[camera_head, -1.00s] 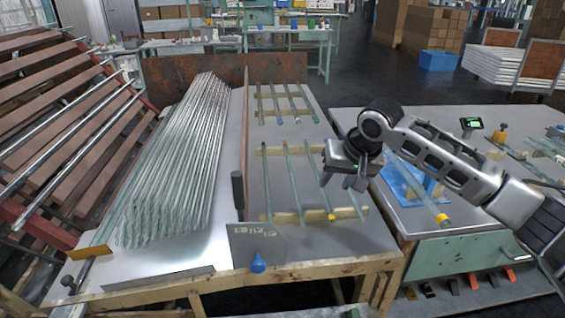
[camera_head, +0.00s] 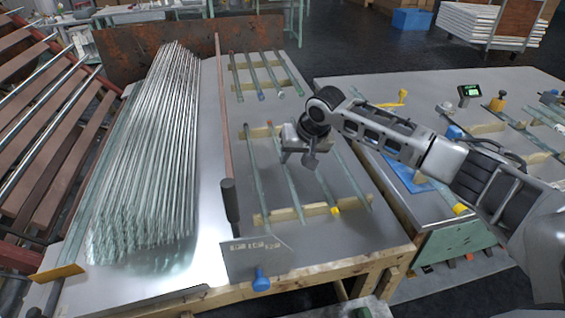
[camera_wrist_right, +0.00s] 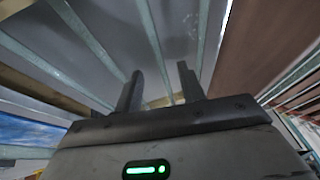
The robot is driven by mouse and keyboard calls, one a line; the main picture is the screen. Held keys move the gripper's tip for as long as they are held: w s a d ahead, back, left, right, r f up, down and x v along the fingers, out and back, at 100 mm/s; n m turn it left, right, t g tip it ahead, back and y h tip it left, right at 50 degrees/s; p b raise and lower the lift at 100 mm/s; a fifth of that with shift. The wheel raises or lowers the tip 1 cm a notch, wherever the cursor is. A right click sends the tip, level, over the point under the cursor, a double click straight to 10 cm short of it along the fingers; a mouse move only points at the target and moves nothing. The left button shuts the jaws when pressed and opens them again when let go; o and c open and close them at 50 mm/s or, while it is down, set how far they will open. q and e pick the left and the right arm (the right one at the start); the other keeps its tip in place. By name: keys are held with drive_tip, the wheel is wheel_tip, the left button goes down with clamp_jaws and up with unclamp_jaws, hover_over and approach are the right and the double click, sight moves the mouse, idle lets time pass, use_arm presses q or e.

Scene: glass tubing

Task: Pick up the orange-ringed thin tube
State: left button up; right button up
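Several thin glass tubes lie side by side on wooden rests on the near part of the steel bench. One tube (camera_head: 285,180) passes close to my right gripper (camera_head: 309,160), and its far end looks reddish-orange. I cannot tell for certain that this is the orange-ringed thin tube. My left gripper is not in view.
A large bundle of glass tubes (camera_head: 150,150) lies left, beyond a brown rail (camera_head: 224,110). More tubes (camera_head: 265,75) lie on rests behind. A second bench (camera_head: 430,75) is right.

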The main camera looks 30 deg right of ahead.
sight(287, 171)
drive_tip(key=shift+d+b+x, duration=0.15)
drive_tip(key=shift+x, duration=1.6)
drive_tip(key=shift+d+b+x, duration=0.15)
drive_tip(key=shift+x, duration=1.6)
drive_tip(key=shift+w, duration=0.1)
clamp_jaws()
